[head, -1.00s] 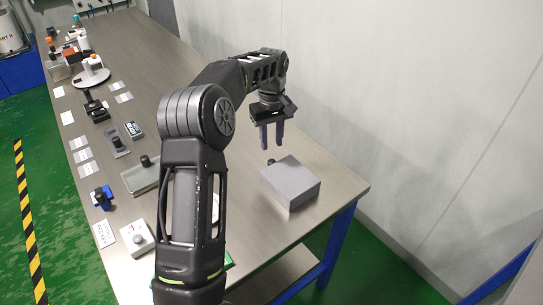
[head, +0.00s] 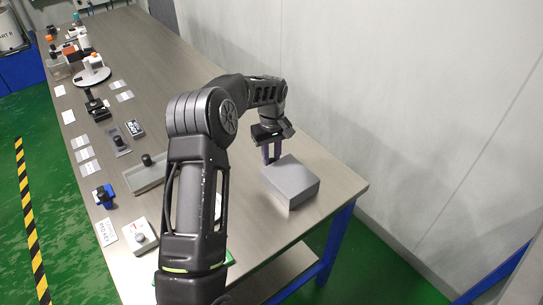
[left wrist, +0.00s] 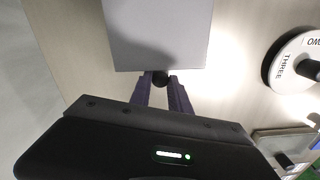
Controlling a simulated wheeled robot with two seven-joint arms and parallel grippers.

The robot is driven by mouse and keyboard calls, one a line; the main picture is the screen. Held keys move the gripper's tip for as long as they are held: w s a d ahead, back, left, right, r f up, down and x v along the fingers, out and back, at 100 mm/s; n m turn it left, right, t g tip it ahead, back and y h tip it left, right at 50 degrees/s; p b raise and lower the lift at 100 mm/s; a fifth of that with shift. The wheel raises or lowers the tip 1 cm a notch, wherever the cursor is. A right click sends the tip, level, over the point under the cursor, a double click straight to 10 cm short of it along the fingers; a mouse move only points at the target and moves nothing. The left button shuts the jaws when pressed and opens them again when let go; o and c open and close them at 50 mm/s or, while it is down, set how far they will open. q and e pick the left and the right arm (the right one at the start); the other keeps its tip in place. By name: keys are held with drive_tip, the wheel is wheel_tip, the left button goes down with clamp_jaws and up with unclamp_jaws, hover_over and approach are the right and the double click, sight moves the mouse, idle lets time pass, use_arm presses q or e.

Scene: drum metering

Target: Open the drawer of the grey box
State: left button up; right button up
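The grey box (head: 291,183) stands near the table's near right corner, in the head view. Its flat grey top (left wrist: 158,35) fills the upper middle of the left wrist view. A small black knob (left wrist: 160,78) sticks out of its drawer face, which is hidden from above. My left gripper (head: 271,156) is low at the box's far left side, at the knob. In the left wrist view its two purple fingers (left wrist: 160,86) lie along both sides of the knob and appear to touch it. No gap at the drawer shows. My right gripper is in neither view.
A white round scale plate labelled THREE (left wrist: 296,62) stands right of the box in the left wrist view. A shallow grey tray (head: 147,178) and several small devices line the table's left side. The wall is close on the right.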

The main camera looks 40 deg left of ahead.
use_arm(q)
clamp_jaws()
idle(1.1)
